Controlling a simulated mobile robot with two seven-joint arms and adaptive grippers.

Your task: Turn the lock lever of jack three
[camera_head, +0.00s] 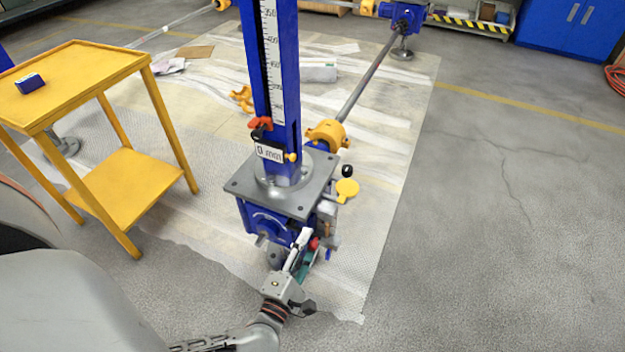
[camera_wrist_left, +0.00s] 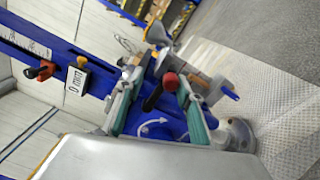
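A blue screw jack (camera_head: 265,222) with a grey top plate and a tall scaled column stands in the middle of the head view; no jack number is readable. Its lever with a red ball knob (camera_head: 314,243) is on the near right side. In the left wrist view, the red knob (camera_wrist_left: 171,82) and its dark arm (camera_wrist_left: 152,98) lie between my fingers, beside a white curved arrow on the blue housing. My left gripper (camera_head: 306,246) is at the lever, its green-padded fingers (camera_wrist_left: 160,88) apart on either side; contact is unclear. My right gripper is not in view.
A yellow cart (camera_head: 82,72) with a small blue box (camera_head: 30,83) stands left. A shaft (camera_head: 368,80) runs back to another blue jack (camera_head: 404,17). A yellow flap (camera_head: 347,188) sticks out right of the top plate.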

